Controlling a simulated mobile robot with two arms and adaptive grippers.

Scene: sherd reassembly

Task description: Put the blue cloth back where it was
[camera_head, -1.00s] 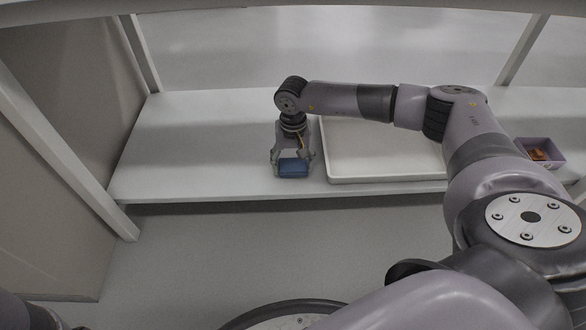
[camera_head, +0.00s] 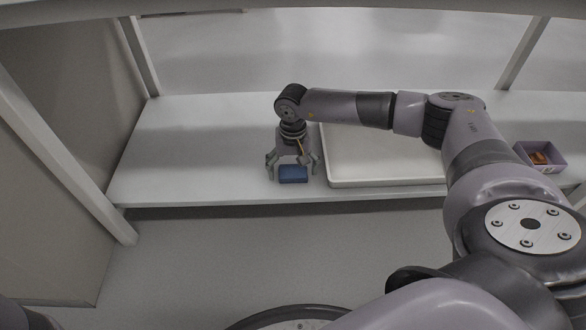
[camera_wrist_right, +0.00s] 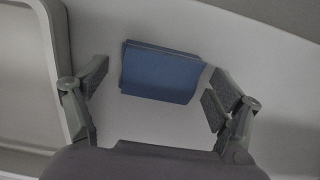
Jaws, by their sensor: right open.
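The blue cloth (camera_head: 293,174) is a small folded block lying on the white shelf, near its front edge and left of the white tray. My right gripper (camera_head: 292,166) is directly over it, pointing down, with its fingers spread open on either side. In the right wrist view the cloth (camera_wrist_right: 161,73) lies flat between the two open fingers (camera_wrist_right: 157,92), with a gap to the left finger and a small gap to the right one. My left gripper does not show; only a dark bit of an arm is at the lower left of the head view.
The white shelf (camera_head: 190,145) is bare to the left of the cloth. A shallow white tray (camera_head: 385,183) stands just right of it; its rim also shows in the wrist view (camera_wrist_right: 62,60). A purple box (camera_head: 540,158) with brown pieces stands at the far right. Uprights frame the shelf.

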